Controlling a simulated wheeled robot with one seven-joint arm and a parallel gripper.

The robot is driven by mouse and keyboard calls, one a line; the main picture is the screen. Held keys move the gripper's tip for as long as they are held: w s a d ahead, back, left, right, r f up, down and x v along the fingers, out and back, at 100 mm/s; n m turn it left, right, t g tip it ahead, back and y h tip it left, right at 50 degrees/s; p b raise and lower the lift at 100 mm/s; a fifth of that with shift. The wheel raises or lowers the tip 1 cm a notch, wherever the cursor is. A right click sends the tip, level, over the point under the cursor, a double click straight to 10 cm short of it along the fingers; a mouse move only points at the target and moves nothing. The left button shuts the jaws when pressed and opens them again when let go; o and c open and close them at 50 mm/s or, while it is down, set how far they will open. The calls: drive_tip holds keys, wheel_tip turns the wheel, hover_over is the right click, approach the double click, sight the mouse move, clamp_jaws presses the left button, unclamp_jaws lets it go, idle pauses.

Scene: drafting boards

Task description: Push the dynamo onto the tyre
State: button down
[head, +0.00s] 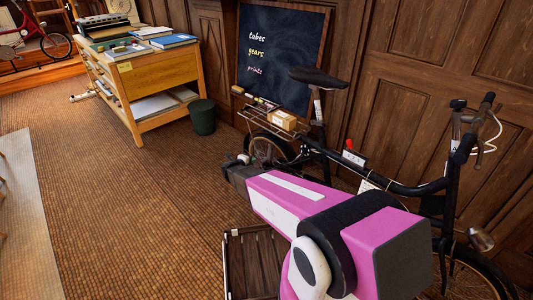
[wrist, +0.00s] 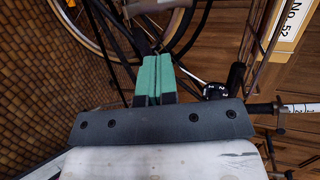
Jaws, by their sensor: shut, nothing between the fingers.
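The bicycle's rear wheel shows beyond my arm in the head view (head: 268,150). Its tan-edged tyre (wrist: 88,35) curves across the upper left of the wrist view. My gripper (wrist: 153,78) is shut and empty, its green fingertips together and pointing in among the frame tubes by the wheel. A small black cylinder (wrist: 236,75) with a pale marked round part beside it sits right of the fingertips; it may be the dynamo, but I cannot tell for sure. Whether it touches the tyre cannot be told.
The black bicycle, with its saddle (head: 317,77) and rear rack carrying a cardboard box (head: 283,119), stands along the panelled wall. A chalkboard (head: 281,50) is behind it. A dark bin (head: 202,117) and wooden desk (head: 160,75) are further left. The tiled floor at left is clear.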

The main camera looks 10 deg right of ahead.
sight(270, 148)
drive_tip(key=x, duration=0.8)
drive_tip(key=r+x, duration=0.1)
drive_tip(key=x, duration=0.3)
drive_tip(key=shift+w+d+f, duration=0.15)
drive_tip(key=shift+w+d, duration=0.15)
drive_tip(key=shift+w, duration=0.1)
drive_tip(key=shift+w+d, duration=0.35)
drive_tip(key=shift+d, duration=0.05)
drive_tip(key=shift+d, duration=0.1)
drive_tip(key=shift+w+d+r, duration=0.45)
drive_tip(key=shift+w+d, duration=0.2)
drive_tip(key=shift+d, duration=0.2)
drive_tip(key=shift+s, duration=0.15)
